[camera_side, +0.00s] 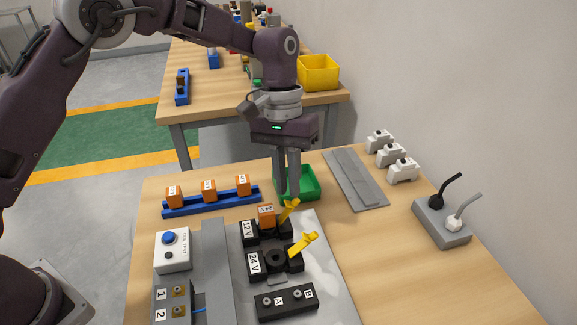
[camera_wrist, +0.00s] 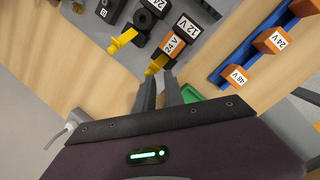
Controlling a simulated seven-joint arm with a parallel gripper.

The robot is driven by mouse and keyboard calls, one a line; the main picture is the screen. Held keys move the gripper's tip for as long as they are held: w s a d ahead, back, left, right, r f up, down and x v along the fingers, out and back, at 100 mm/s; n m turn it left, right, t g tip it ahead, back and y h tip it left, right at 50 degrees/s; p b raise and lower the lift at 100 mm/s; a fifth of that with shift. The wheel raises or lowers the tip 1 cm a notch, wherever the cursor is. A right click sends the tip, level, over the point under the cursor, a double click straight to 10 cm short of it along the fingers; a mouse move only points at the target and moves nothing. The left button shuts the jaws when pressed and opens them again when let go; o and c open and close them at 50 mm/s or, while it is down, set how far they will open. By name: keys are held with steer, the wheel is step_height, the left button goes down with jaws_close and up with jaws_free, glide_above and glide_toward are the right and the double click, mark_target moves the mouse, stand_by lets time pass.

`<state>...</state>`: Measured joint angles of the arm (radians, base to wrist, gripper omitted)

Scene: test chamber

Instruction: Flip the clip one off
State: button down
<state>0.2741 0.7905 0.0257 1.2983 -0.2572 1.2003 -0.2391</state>
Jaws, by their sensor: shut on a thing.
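An orange relay (camera_side: 266,213) labelled 24 V sits in the rear black socket, labelled 12 V (camera_side: 248,231). It also shows in the wrist view (camera_wrist: 172,44). A yellow clip lever (camera_side: 290,210) stands at the right of this socket. My gripper (camera_side: 287,196) points down at this lever and is shut on it at the fingertips; in the wrist view the lever (camera_wrist: 156,65) lies at the tips of my fingers (camera_wrist: 160,77). The front socket (camera_side: 275,260), labelled 24 V, holds no relay, and its own yellow lever (camera_side: 303,243) sticks out to the right.
A blue rail (camera_side: 212,203) with three orange relays lies at the left. A green bin (camera_side: 311,183) stands just behind my fingers. A black A/B block (camera_side: 287,301) and a white button box (camera_side: 173,251) are nearby. A grey plate (camera_side: 355,178) lies at the right.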

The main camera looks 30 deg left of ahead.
steer(key=w+a+v, duration=0.1)
steer(key=w+v, duration=0.1)
steer(key=v, duration=0.9)
steer(key=shift+w+a, duration=0.15)
steer(key=shift+r, duration=0.1)
steer(key=s+a+n+t+h, duration=0.1)
steer(key=s+a+n, duration=0.2)
steer(key=s+a, duration=0.1)
steer(key=shift+s+r, duration=0.35)
steer(key=shift+r, duration=0.1)
